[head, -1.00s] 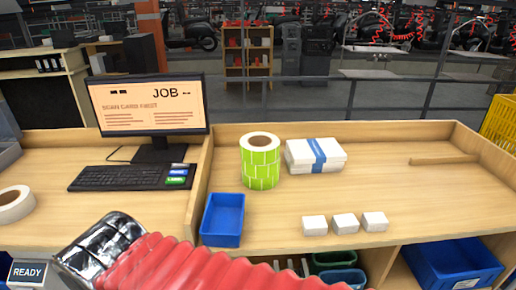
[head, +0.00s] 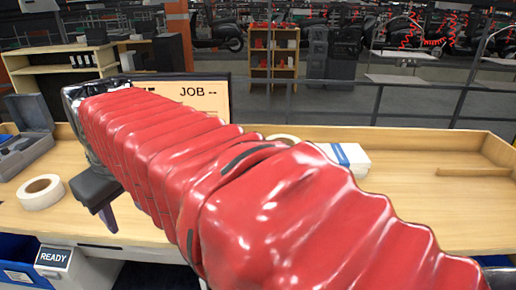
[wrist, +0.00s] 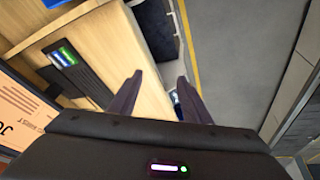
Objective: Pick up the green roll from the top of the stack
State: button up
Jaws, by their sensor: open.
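The green roll is almost wholly hidden behind my red-sleeved arm in the head view; only a pale top rim (head: 284,138) shows above the sleeve, beside the white packets with a blue band (head: 345,155). My gripper (head: 108,220) is dark and hangs over the left bench, right of a white roll (head: 40,192). In the wrist view, its two fingers (wrist: 160,78) are apart with nothing between them. They point over the bench edge and floor. No green roll shows in the wrist view.
The monitor (head: 205,92) stands behind my arm. A grey open case (head: 28,135) lies far left. The right bench (head: 430,205) has clear room.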

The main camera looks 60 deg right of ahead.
jog(key=w+d+r+g, duration=0.1)
jog(key=w+d+r, duration=0.15)
jog(key=d, duration=0.65)
jog(key=w+d+r+g, duration=0.1)
jog(key=d+r, duration=0.2)
jog(key=d, duration=0.5)
jog(key=w+d+r+g, duration=0.1)
jog(key=d+r, duration=0.1)
jog(key=d, duration=0.7)
jog(key=s+d+f, duration=0.1)
jog(key=s+d, duration=0.3)
jog(key=d, duration=0.3)
jog(key=s+d+f, duration=0.1)
jog(key=s+d, duration=0.4)
jog(key=d, duration=0.3)
jog(key=s+d+g+y, duration=0.1)
jog(key=s+d, duration=0.3)
jog(key=d, duration=0.3)
jog(key=shift+s+d+f, duration=0.2)
jog(key=shift+d+f, duration=0.1)
jog(key=shift+f, duration=0.1)
jog(key=shift+f, duration=4.3)
jog(key=shift+f, duration=0.1)
